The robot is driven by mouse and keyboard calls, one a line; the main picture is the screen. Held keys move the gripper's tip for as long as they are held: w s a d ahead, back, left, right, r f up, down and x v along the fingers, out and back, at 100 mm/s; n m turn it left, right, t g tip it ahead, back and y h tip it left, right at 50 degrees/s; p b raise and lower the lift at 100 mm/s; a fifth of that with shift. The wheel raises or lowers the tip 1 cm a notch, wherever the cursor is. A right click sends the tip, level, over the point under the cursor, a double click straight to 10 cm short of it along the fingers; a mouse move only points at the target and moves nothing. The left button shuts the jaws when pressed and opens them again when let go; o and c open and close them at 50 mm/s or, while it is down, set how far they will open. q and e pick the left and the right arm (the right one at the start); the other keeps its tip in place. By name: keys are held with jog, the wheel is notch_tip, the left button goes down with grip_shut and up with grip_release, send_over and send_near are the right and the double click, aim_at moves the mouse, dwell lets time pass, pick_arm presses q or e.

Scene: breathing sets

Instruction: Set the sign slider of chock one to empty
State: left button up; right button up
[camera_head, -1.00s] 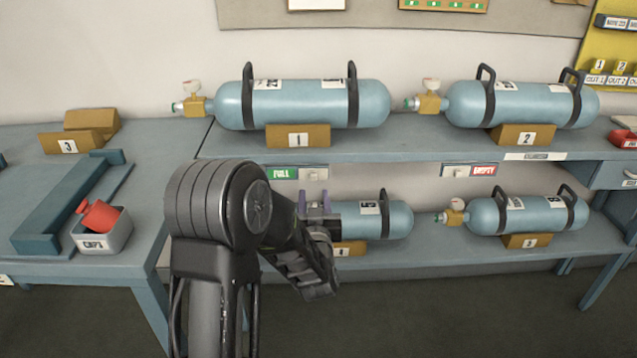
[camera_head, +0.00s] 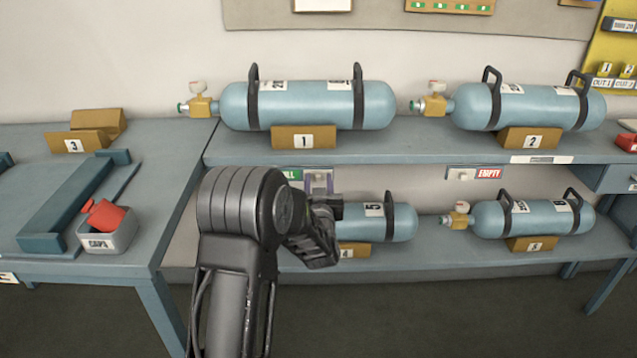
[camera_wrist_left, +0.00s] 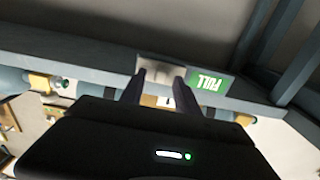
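The sign slider of chock one (camera_head: 293,174) is on the shelf's front edge, below the chock marked 1 (camera_head: 290,138). Its green FULL face shows in the left wrist view (camera_wrist_left: 208,83); a bare grey plate (camera_wrist_left: 161,67) lies beside it. My left gripper (camera_head: 319,183) is at this plate, its two fingers apart. In the left wrist view the fingertips (camera_wrist_left: 160,78) overlap the plate's lower part. The slider's knob is hidden, so I cannot tell whether the fingers touch it. My right gripper is not in view.
A blue cylinder (camera_head: 318,104) rests on chock one. Lower cylinders (camera_head: 400,223) lie close to my left gripper. The sign under chock two (camera_head: 488,173) shows red EMPTY. A grey box (camera_head: 112,238) with red caps stands on the left table.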

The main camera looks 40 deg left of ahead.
pick_arm(q)
grip_shut()
dwell(1.4)
